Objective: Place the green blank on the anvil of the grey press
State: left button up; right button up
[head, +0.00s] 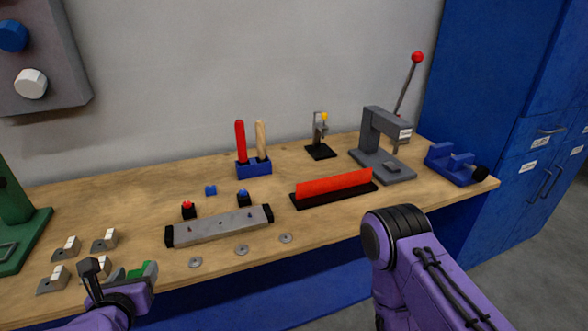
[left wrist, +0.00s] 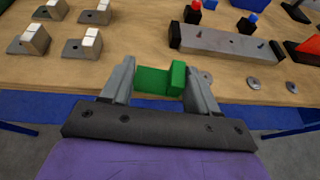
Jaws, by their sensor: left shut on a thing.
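The green blank (left wrist: 176,78) is a small stepped block held between the two grey fingers of my left gripper (left wrist: 158,76) in the left wrist view. In the head view my left gripper (head: 120,278) is at the lower left by the table's front edge, and part of the green blank (head: 143,271) shows there. The grey press (head: 381,127) stands at the back right of the table, with a red-knobbed lever. Its anvil (head: 392,166) is a small grey block on the base, with nothing visible on it. My right arm shows at the lower right; its gripper is out of view.
Several grey blocks with white tops (head: 105,240) are near the left gripper. A grey bar fixture (head: 220,226), red strip (head: 333,185), tool holder (head: 254,168) and small black stand (head: 320,151) lie between gripper and press. A blue vise (head: 452,165) is right of the press.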

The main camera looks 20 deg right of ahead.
aim_at(392, 165)
jog(key=k, duration=0.5)
jog(key=z, duration=1.05)
jog(key=i, duration=0.8)
